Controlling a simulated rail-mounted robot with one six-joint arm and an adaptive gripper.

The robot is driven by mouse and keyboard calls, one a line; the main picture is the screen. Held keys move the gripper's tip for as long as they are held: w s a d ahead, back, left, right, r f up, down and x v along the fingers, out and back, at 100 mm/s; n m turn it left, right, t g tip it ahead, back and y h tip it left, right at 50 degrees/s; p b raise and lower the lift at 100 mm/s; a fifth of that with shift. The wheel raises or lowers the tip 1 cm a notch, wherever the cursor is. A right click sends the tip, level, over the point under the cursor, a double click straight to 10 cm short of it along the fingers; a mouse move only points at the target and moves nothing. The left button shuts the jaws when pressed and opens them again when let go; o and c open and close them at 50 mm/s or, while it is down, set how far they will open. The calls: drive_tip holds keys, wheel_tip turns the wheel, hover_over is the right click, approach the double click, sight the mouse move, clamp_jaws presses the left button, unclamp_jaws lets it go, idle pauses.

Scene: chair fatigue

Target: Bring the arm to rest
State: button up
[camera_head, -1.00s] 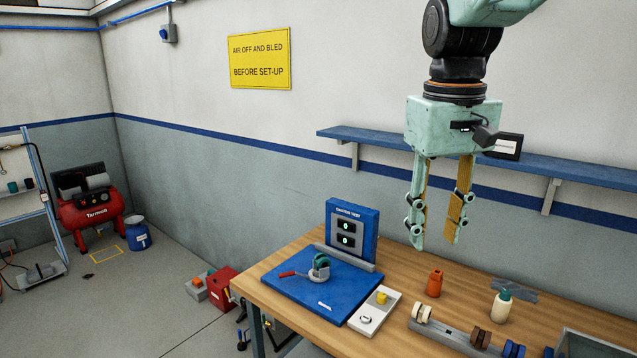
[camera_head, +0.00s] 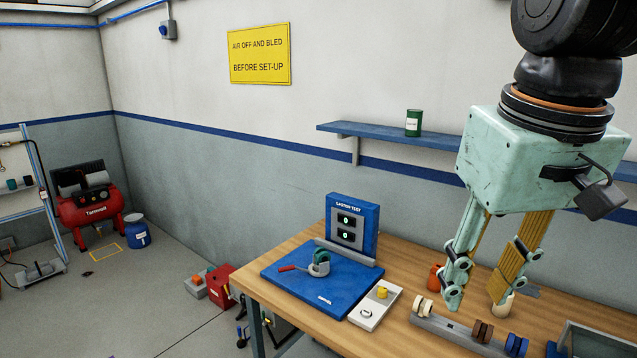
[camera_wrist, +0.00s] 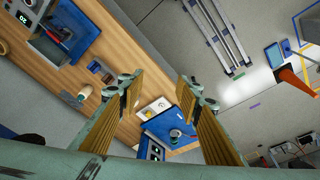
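My gripper (camera_head: 477,299) hangs above the right part of the wooden workbench in the head view, fingers pointing down and apart. It is open, with nothing between the fingers. In the wrist view its two fingers (camera_wrist: 160,108) are spread, with floor and bench edge seen between them. My arm comes down from the top right in the head view. The fingers partly cover an orange bottle (camera_head: 434,278) and a cream bottle (camera_head: 506,305) on the bench.
The blue caster test stand (camera_head: 322,283) holds a caster wheel with a red lever. Beside it is a white box with a yellow button (camera_head: 375,306). A rack of wheels (camera_head: 463,334) and a grey bin (camera_head: 595,342) line the front right. A wall shelf (camera_head: 385,132) carries a green can (camera_head: 413,123).

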drive_tip(key=s+f+b, duration=0.1)
drive_tip(key=s+f, duration=0.2)
drive_tip(key=s, duration=0.2)
drive_tip(key=s+f+t, duration=0.1)
drive_tip(key=s+f, duration=0.2)
drive_tip(key=s, duration=0.3)
drive_tip(key=shift+s+m+b, duration=0.2)
drive_tip(key=shift+m+b, duration=0.15)
drive_tip(key=shift+m, duration=0.05)
